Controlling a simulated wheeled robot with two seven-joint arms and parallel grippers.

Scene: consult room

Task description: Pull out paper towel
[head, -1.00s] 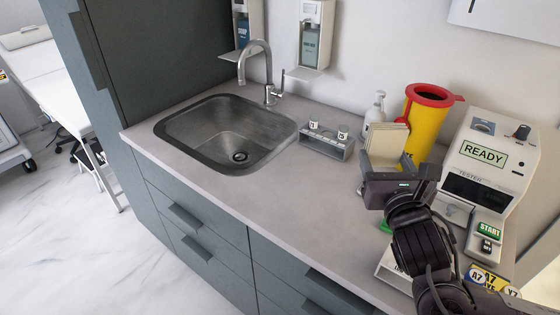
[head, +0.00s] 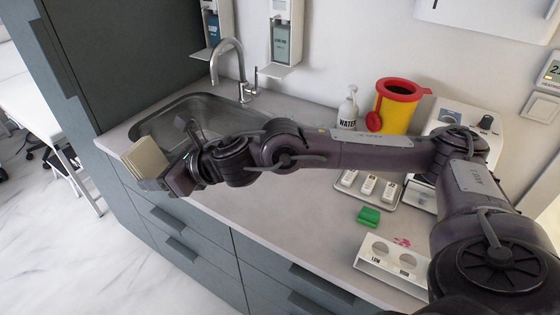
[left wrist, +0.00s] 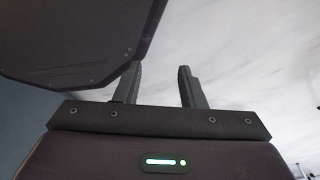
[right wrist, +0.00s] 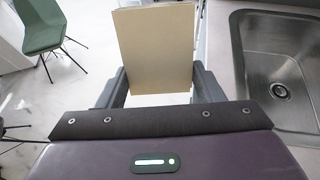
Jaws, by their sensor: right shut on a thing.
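A beige, layered block that looks like folded paper towel (head: 146,157) is held up at the left in the head view, over the counter's front edge left of the sink. It also stands between the fingers in the right wrist view (right wrist: 155,45). My right gripper (head: 160,180) is shut on it, with a finger on each side. My right arm stretches across the counter. My left gripper (left wrist: 162,85) shows only in the left wrist view; its fingers are apart with nothing between them.
The sink (head: 178,118) is behind the held block. A green clip-like piece (head: 368,216), a vial tray (head: 368,189) and a white holder (head: 392,264) are on the counter. A yellow container (head: 397,110) and a water bottle (head: 348,108) stand at the wall.

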